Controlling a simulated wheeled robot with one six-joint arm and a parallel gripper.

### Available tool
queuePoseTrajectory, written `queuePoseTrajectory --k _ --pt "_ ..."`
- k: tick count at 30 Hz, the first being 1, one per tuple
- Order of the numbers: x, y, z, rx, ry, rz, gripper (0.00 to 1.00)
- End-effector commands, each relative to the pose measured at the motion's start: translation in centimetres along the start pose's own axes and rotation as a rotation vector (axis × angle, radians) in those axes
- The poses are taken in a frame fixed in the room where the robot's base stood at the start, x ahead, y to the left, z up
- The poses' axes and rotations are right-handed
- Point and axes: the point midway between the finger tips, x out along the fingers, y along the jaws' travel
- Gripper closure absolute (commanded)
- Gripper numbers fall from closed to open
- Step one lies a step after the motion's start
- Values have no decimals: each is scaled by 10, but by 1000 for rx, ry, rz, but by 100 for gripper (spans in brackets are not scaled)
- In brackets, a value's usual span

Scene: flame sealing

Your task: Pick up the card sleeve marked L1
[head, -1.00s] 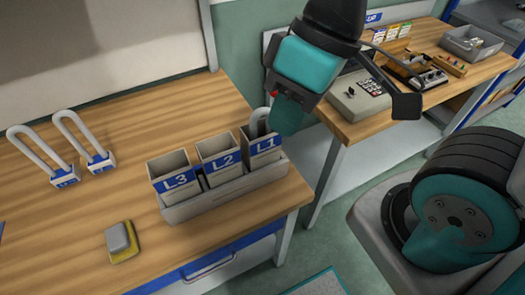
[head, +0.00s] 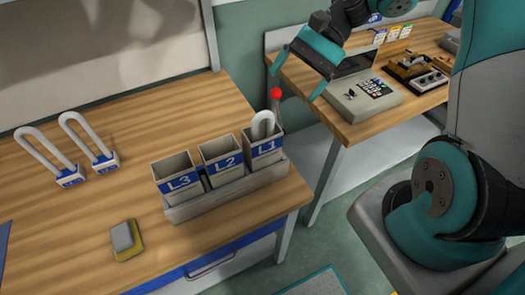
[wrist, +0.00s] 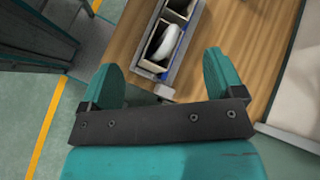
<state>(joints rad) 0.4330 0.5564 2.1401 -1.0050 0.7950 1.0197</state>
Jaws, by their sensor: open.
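The card sleeve marked L1 (head: 266,150) is a grey open-topped box with a blue label. It stands upright at the right end of a grey rack (head: 228,191), beside the sleeves marked L2 (head: 222,161) and L3 (head: 180,184). A white loop (head: 263,124) sticks out of L1. My gripper (head: 297,80) is open and empty, above and behind L1, apart from it. In the wrist view, the L1 sleeve (wrist: 150,52) with the white loop (wrist: 166,42) lies beyond the gap between my fingers (wrist: 160,75).
A red-knobbed rod (head: 276,93) rises behind L1. A grey and yellow block (head: 124,238) lies at the front. A keypad device (head: 364,98) sits on the further bench. The left table has bare room.

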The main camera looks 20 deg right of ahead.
Motion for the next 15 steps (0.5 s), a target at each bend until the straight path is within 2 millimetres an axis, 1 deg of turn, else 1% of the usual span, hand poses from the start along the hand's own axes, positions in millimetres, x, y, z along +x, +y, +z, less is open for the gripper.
queuePoseTrajectory --k 1,3,6,10,13,15 --pt "-9 11 -22 128 -45 -54 13" --pt "-18 25 -44 280 -105 -119 13" --pt "-27 44 -68 443 -180 -189 13" --pt "-32 61 -84 563 -243 -240 13" --pt "-30 63 -86 596 -262 -252 13" --pt "-22 60 -84 600 -267 -252 13"
